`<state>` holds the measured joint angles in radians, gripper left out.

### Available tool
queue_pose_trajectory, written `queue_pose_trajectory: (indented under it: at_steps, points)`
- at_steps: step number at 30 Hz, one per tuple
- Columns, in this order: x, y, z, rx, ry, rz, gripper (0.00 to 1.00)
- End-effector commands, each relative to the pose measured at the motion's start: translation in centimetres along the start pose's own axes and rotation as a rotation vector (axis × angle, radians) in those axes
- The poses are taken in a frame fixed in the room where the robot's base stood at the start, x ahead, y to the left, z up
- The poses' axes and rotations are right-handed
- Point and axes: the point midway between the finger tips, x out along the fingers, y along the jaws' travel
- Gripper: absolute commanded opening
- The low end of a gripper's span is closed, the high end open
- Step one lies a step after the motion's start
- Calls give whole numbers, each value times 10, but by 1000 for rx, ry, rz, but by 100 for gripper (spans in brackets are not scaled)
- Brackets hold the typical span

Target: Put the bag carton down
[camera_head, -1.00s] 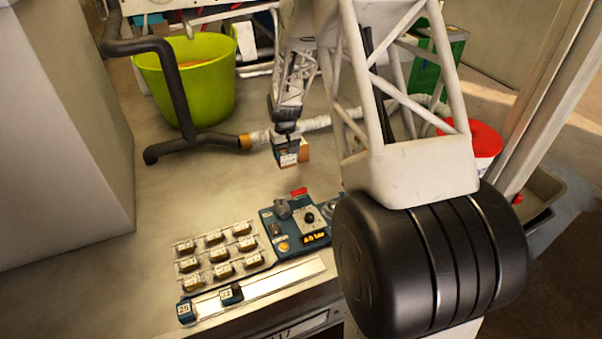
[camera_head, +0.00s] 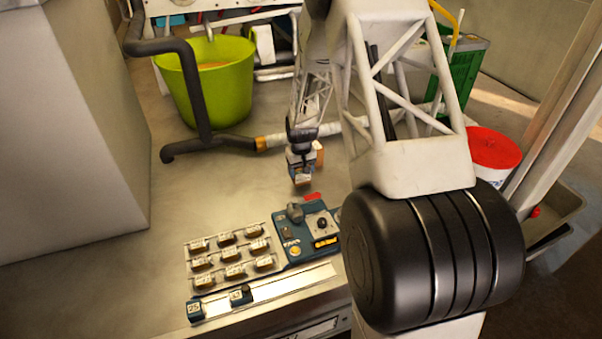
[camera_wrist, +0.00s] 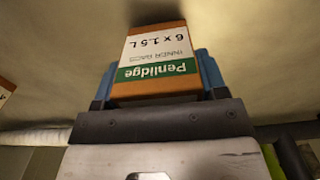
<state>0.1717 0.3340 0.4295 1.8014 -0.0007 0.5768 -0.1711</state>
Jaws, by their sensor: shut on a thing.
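The bag carton (camera_wrist: 157,62) is orange-brown with a white and green label reading "Penlidge inner bags 6 x 1.5 L". The label reads upside down in the wrist view. My gripper (camera_head: 301,160) is shut on it, with a blue finger on each side. In the head view, the carton (camera_head: 302,179) shows below my gripper, over the steel worktop (camera_head: 215,180) behind the control panel. I cannot tell whether its underside touches the worktop.
An orange-brown thing (camera_head: 319,152) shows behind my gripper. The blue control panel (camera_head: 301,234) and a rack of small labelled pieces (camera_head: 232,258) are in front. A pipe (camera_head: 230,140) and a lime bucket (camera_head: 215,85) are behind. Worktop left of the carton is clear.

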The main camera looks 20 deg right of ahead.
Motion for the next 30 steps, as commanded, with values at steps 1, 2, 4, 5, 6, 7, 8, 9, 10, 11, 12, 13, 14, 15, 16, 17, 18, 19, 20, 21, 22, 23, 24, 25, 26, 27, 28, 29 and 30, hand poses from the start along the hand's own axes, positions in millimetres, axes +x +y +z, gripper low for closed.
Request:
queue_pose_trajectory:
  at_steps: [1,2,4,5,6,7,8,9,10,11,12,13,14,15,16,17,18,19,20,21,22,23,24,25,26,27,28,29,30]
  points:
    - [6,0,0,0,-2,0,38]
    - [9,0,0,0,-1,0,38]
    - [13,0,0,0,0,0,38]
    - [14,0,0,0,0,0,38]
    - [15,0,0,0,1,0,38]
    - [15,0,0,0,1,0,38]
    - [15,0,0,0,1,0,38]
    - [15,0,0,0,1,0,38]
    - [15,0,0,0,1,0,38]
    - [15,0,0,0,1,0,38]
    - [15,0,0,0,1,0,38]
    - [15,0,0,0,1,0,38]
    - [15,0,0,0,1,0,38]
    - [15,0,0,0,0,0,38]
    - [16,0,0,0,0,0,38]
    - [17,0,0,0,0,0,38]
    - [17,0,0,0,0,0,38]
    - [18,0,0,0,0,0,67]
    - [17,0,0,0,0,0,72]
    - [17,0,0,0,0,0,78]
    - [17,0,0,0,0,0,83]
    - [17,0,0,0,0,0,87]
    - [17,0,0,0,0,0,91]
    - [17,0,0,0,0,0,91]
    - [18,0,0,0,0,0,91]
    - [18,0,0,0,0,0,91]
    - [18,0,0,0,0,0,91]
    - [18,0,0,0,0,0,91]
    - [18,0,0,0,0,0,91]
